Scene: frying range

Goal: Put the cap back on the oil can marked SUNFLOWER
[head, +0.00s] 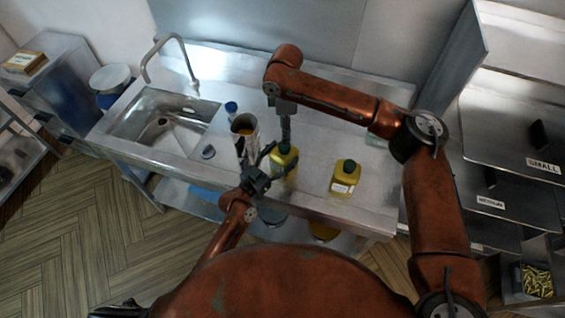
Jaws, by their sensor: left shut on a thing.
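A yellow-green oil can (290,170) stands on the steel counter, near its front edge. My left gripper (265,164) is shut on this can from its left side. My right gripper (285,134) points straight down just above the can's top. Its fingertips are too small and dark to tell if they are open or hold a cap. A second yellow oil can (343,181) stands apart to the right, with a dark top and a pale label. I cannot read either can's label. A small dark round thing (208,152) lies on the counter at the left; I cannot tell if it is a cap.
A metal cylinder (243,126) with brownish contents stands left of the held can, near a small blue-topped container (231,107). A sink (160,125) with a tall tap (170,40) is at the left. The counter (385,190) right of the second can is clear.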

